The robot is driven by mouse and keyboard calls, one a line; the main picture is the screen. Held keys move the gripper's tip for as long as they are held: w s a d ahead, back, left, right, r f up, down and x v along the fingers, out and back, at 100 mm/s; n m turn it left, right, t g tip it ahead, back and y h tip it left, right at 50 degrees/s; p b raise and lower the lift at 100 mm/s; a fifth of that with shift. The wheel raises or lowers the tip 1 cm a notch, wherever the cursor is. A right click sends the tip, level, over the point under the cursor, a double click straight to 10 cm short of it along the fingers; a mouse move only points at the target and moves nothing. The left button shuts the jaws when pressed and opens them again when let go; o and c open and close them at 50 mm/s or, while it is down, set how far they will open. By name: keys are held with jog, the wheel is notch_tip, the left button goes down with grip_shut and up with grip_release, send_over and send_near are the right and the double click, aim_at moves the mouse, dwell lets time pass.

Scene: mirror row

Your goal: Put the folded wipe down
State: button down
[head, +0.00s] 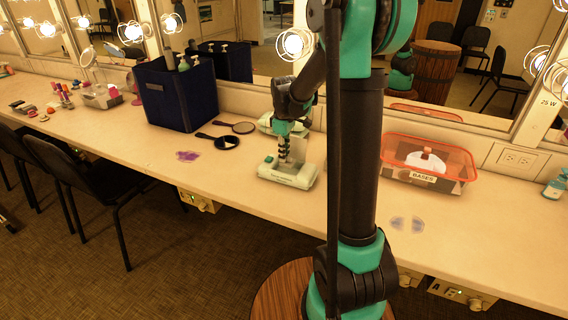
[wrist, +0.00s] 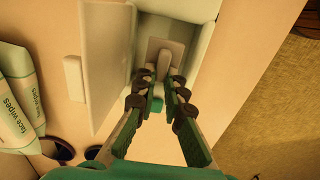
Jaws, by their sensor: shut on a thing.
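My gripper (head: 284,158) points down over a white and green box (head: 290,176) on the counter. In the wrist view the gripper (wrist: 160,88) has its fingertips close together on a small pale piece, which looks like the folded wipe (wrist: 164,62). The piece is over or inside the white box (wrist: 112,50); I cannot tell whether it touches the bottom. The fingers hide its near end, and in the head view I cannot make it out clearly.
Face wipes packs (wrist: 18,95) lie beside the box. Dark hand mirrors (head: 226,142), a navy bin (head: 178,98) and a purple smudge (head: 187,156) are to the left. A red-rimmed bases bin (head: 400,175) and grey smudges (head: 417,225) are to the right. Mirrors line the wall.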

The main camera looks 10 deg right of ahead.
jog(key=shift+f, duration=1.95)
jog(key=c, duration=1.6)
grip_release()
jog(key=shift+f, duration=0.1)
notch_tip(320, 180, up, 12)
jog(key=shift+s, duration=0.1)
jog(key=s+d+f+m+t, duration=0.1)
jog(key=s+f+m, duration=0.2)
jog(key=s, duration=0.5)
jog(key=s+d+f+m+t, duration=0.1)
jog(key=s+d+f+m, duration=0.1)
jog(key=s+f+m, duration=0.2)
jog(key=s+d+f+m+t, duration=0.2)
jog(key=s+f+m, duration=0.2)
jog(key=s, duration=0.7)
jog(key=shift+s+d+f, duration=0.1)
jog(key=shift+s+f, duration=0.25)
jog(key=shift+f, duration=0.2)
